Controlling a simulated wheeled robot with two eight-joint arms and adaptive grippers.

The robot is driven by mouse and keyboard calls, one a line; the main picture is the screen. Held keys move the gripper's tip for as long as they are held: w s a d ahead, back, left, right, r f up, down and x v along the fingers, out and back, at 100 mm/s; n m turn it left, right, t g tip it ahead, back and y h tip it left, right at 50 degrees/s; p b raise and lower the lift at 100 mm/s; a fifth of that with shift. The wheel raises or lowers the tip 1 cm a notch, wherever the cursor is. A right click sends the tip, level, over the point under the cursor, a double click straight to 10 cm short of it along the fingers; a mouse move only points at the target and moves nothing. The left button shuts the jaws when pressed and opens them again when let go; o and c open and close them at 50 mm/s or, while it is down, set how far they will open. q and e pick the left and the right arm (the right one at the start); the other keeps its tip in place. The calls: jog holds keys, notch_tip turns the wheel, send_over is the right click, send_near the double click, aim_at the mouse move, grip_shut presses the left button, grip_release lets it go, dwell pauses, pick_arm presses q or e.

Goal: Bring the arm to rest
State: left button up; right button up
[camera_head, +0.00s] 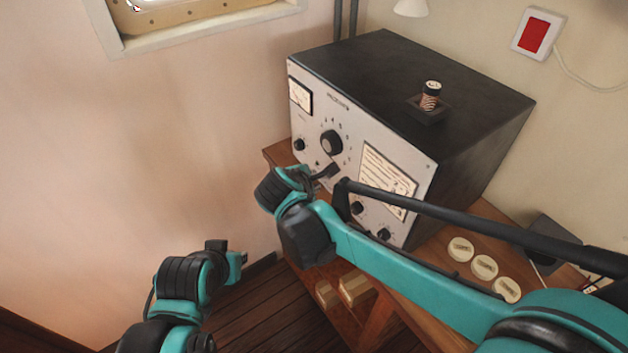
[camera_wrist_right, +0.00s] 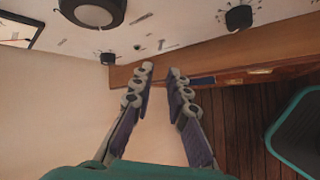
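My right arm reaches in from the right in the head view. Its gripper (camera_head: 328,172) is in front of the grey radio panel (camera_head: 345,110), just below the large black knob (camera_head: 332,143). In the right wrist view the two fingers (camera_wrist_right: 160,72) stand a small gap apart with nothing between them; the large knob (camera_wrist_right: 92,10) is above them. I cannot tell whether the fingertips touch the panel. My left gripper (camera_head: 238,257) is low at the left, near the wall, seen from the side; its finger opening is not clear.
The radio stands on a wooden desk (camera_head: 450,252) and carries a small coil on a base (camera_head: 430,98). Several round cream discs (camera_head: 484,267) lie on the desk. A red switch (camera_head: 537,35) is on the wall. Floor space shows at the lower left.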

dwell(0.3)
jog(key=s+d+f+m+g+y+b, duration=0.1)
jog(key=s+d+f+m+b, duration=0.1)
jog(key=s+d+m, duration=0.7)
jog(key=s+d+f+m+g+y+b, duration=0.1)
jog(key=s+d+f+m, duration=0.4)
jog(key=s+d+m, duration=0.5)
jog(key=shift+s+f+m+y+b, duration=0.15)
jog(key=shift+m+y+b, duration=0.15)
jog(key=shift+y+b, duration=0.1)
dwell(0.7)
